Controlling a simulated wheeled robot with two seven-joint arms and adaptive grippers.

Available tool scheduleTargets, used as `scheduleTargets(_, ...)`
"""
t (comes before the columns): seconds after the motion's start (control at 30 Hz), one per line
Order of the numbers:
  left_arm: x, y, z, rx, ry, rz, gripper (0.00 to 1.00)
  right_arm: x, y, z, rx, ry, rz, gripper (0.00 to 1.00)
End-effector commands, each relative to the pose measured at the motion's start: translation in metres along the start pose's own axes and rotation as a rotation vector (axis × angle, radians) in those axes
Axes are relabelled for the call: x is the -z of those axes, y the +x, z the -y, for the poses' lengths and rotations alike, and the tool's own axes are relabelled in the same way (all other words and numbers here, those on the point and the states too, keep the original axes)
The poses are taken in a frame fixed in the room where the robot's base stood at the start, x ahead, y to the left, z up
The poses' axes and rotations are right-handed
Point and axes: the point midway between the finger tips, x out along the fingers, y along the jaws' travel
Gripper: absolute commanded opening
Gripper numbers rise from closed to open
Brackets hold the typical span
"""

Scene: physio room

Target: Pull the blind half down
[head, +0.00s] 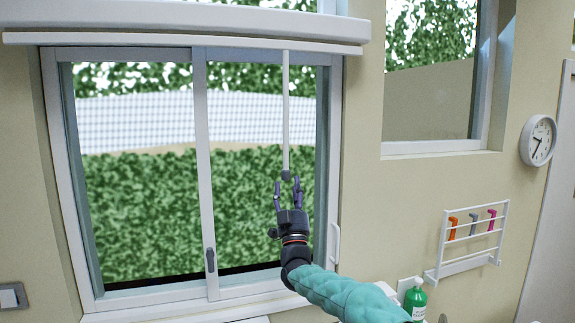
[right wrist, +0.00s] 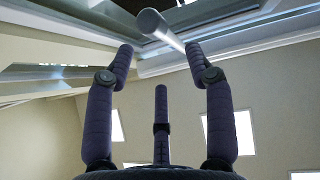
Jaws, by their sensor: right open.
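The blind (head: 185,20) is a white roller case above the window, with its bottom bar (head: 120,39) just beneath the case. A thin pale pull rod (head: 286,110) hangs down from the bar at the right and ends in a dark tip (head: 286,175). My right gripper (head: 287,190) is open just below and around the level of the tip. In the right wrist view the rod (right wrist: 155,28) shows between and beyond the open fingers (right wrist: 160,62); I cannot tell whether they touch it. My left gripper is not in view.
The sliding window (head: 201,170) is behind the rod, with handles on its frame. To the right are a wall rack (head: 470,240), a clock (head: 538,140) and a green bottle (head: 415,298). The space in front of the window is clear.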

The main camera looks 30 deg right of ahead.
Motion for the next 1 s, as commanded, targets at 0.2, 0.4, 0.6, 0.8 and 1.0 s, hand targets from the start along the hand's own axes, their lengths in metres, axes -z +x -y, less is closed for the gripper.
scheduleTargets(0.2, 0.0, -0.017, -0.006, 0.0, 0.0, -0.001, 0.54, 0.0, 0.041, 0.0, 0.0, -0.001, 0.001, 0.54)
scheduleTargets(0.4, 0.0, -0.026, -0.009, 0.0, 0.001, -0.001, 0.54, -0.001, 0.066, 0.0, 0.0, -0.001, 0.002, 0.54)
scheduleTargets(0.6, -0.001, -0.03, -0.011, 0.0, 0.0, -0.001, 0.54, -0.001, 0.078, 0.0, 0.0, -0.001, 0.002, 0.54)
scheduleTargets(0.8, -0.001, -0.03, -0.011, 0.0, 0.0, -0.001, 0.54, -0.001, 0.079, 0.0, 0.0, 0.0, 0.002, 0.54)
scheduleTargets(1.0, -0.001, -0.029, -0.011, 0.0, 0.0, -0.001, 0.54, -0.001, 0.079, 0.0, 0.0, 0.0, 0.002, 0.34)
